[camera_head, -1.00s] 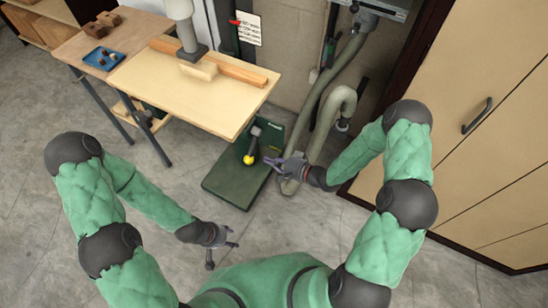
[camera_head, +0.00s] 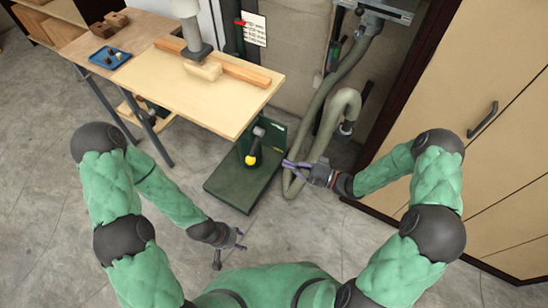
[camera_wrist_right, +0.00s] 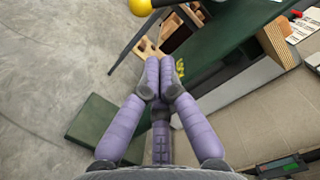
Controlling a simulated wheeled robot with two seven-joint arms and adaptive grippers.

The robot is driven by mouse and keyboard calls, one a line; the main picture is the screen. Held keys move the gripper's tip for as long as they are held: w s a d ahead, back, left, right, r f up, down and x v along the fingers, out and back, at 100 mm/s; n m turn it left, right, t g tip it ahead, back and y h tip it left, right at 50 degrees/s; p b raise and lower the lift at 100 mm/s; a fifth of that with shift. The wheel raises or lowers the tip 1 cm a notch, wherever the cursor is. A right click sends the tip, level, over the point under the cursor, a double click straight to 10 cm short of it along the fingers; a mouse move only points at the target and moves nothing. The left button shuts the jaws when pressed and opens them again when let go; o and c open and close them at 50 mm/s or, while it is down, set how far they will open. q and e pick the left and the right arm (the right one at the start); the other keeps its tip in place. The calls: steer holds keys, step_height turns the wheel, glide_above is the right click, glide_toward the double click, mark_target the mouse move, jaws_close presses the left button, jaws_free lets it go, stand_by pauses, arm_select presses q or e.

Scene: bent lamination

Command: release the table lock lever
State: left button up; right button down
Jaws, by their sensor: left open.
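The lock lever is a dark handle (camera_head: 257,139) with a yellow ball knob (camera_head: 251,160), standing on the green machine base (camera_head: 232,192) below the table (camera_head: 200,85). The yellow knob also shows at the top edge of the right wrist view (camera_wrist_right: 140,6). My right gripper (camera_head: 288,165) is to the right of the knob, apart from it, with its purple fingers pointing left. In the right wrist view its fingertips (camera_wrist_right: 160,72) look close together with nothing seen between them. My left gripper (camera_head: 238,243) is open and empty over the floor, below the green base.
A grey-green hose (camera_head: 325,140) hangs close behind my right gripper. A wooden bar (camera_head: 240,72) and a machine head (camera_head: 195,50) are on the table. A tan cabinet (camera_head: 500,150) stands at the right. The floor (camera_head: 60,220) at the left is clear.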

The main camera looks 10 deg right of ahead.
mark_target(254, 147)
steer(key=b+x, duration=0.2)
steer(key=x, duration=0.7)
steer(key=shift+a, duration=0.35)
steer(key=shift+s+a+r+m+p, duration=0.1)
steer(key=shift+s+m+p, duration=0.05)
steer(key=shift+m+p, duration=0.25)
